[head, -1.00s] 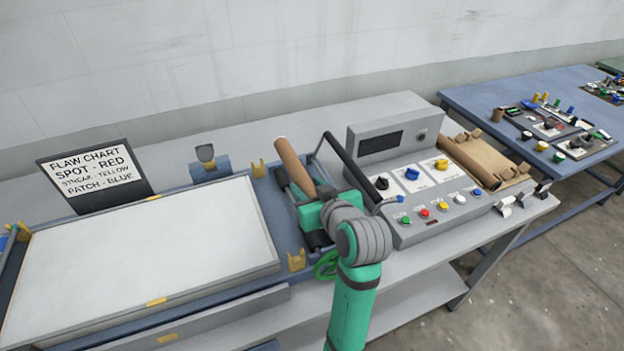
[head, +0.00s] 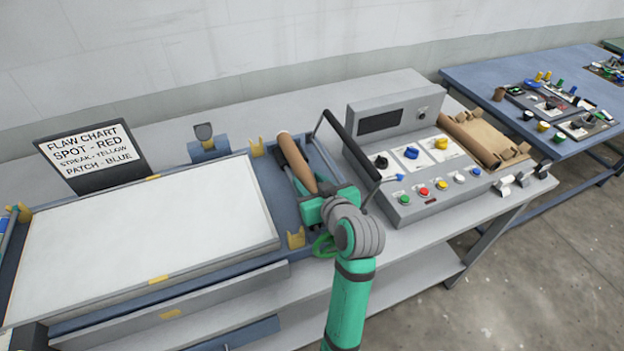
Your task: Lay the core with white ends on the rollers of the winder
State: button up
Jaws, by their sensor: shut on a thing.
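A brown cardboard core (head: 297,163) is held at its near end by my gripper (head: 318,197), which is shut on it. The core lies lengthwise over the rollers of the winder, a blue frame (head: 262,190) between the white table and the control box. I cannot tell whether the core touches the rollers, which are mostly hidden under it and my gripper. The core's far end looks tan; its near end is hidden, so I see no white end. The winder's black bar (head: 350,150) stands raised to the right of the core.
The control box (head: 400,119) with knobs and buttons stands close on the right. Beyond it, another brown core (head: 468,138) lies in a cardboard tray (head: 492,137). The white inspection table (head: 150,230) and flaw chart (head: 88,154) are on the left.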

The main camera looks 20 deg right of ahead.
jog(key=shift+s+d, duration=0.1)
jog(key=shift+d, duration=0.15)
jog(key=shift+f, duration=0.25)
jog(key=shift+w+a+f, duration=0.1)
jog(key=shift+w+f, duration=0.05)
jog(key=shift+w, duration=0.05)
jog(key=o, duration=1.1)
jog(key=shift+c, duration=0.2)
jog(key=shift+o, duration=0.7)
jog(key=shift+s+d, duration=0.15)
jog(key=shift+d, duration=0.1)
jog(key=shift+a, duration=0.25)
jog(key=v, duration=1)
jog(key=shift+s, duration=0.35)
